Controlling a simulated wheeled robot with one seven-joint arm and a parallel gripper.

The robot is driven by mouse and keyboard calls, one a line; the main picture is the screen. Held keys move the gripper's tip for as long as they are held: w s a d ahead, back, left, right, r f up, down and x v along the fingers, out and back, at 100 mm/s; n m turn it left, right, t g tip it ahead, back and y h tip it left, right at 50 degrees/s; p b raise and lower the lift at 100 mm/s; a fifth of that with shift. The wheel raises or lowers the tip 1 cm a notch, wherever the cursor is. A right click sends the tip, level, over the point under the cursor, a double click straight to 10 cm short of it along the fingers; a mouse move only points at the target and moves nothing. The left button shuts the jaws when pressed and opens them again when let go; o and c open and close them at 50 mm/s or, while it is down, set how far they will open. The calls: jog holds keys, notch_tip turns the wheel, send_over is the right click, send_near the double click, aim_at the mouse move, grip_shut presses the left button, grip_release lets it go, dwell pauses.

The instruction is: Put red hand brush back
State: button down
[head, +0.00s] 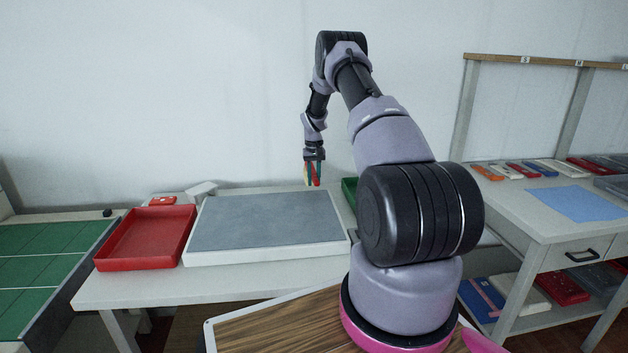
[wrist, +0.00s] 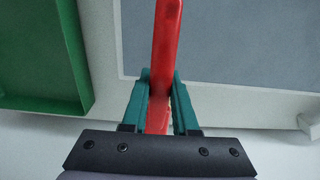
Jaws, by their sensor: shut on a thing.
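The red hand brush (wrist: 167,45) is a long red bar in the wrist view, running up from between the fingers. My gripper (wrist: 160,95) has teal fingers shut on it. In the head view my gripper (head: 313,180) hangs fingers down above the back right of the grey-topped board, with a small red part of the brush between the fingers.
A white-framed board with a grey top (head: 268,222) covers the table's middle. A red tray (head: 148,238) stands left of it. A green tray (wrist: 40,60) is at its right, partly hidden by my arm in the head view. A shelved bench (head: 540,215) stands at right.

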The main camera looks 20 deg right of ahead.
jog(key=shift+f, duration=0.5)
jog(key=c, duration=0.7)
grip_release()
